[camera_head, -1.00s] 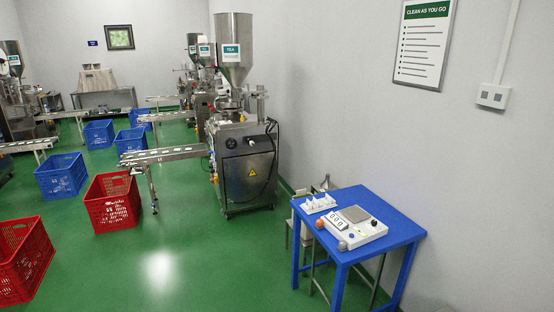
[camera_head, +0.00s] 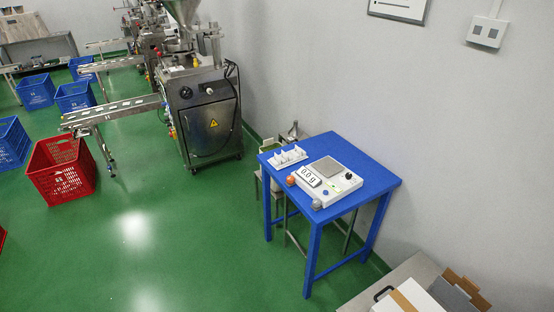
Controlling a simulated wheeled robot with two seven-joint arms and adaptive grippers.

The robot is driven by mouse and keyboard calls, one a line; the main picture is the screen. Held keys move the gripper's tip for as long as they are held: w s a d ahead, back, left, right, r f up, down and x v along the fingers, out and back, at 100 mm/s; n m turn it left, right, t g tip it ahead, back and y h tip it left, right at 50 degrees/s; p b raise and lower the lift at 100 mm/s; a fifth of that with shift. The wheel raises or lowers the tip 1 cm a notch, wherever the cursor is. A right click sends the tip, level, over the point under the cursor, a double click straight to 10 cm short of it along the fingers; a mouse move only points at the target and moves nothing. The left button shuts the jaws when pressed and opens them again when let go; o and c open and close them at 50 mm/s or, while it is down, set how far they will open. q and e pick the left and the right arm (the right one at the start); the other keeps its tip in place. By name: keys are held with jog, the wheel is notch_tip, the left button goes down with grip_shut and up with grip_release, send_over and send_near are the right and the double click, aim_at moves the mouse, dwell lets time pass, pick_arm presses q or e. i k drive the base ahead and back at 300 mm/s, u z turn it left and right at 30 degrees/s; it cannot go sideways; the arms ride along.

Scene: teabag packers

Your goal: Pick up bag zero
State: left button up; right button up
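No bag is marked as bag zero, and I cannot tell which one it is. A white rack (camera_head: 288,157) with small white upright pieces stands at the back left of the blue table (camera_head: 375,182); the pieces may be tea bags but are too small to tell. Small flat white items also lie along the conveyor (camera_head: 118,110) of the near packing machine (camera_head: 207,115). Neither of my grippers is in view.
A white scale (camera_head: 326,181) with a grey plate sits on the blue table, with small orange and grey objects by its left edge. A red crate (camera_head: 60,172) stands below the conveyor end; blue crates stand farther left. A box (camera_head: 410,298) is at bottom right. Green floor ahead is clear.

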aim_at(278, 158)
jog(key=u, duration=0.65)
jog(key=i, duration=0.9)
jog(key=u, duration=0.75)
jog(key=i, duration=1)
jog(key=z, duration=0.1)
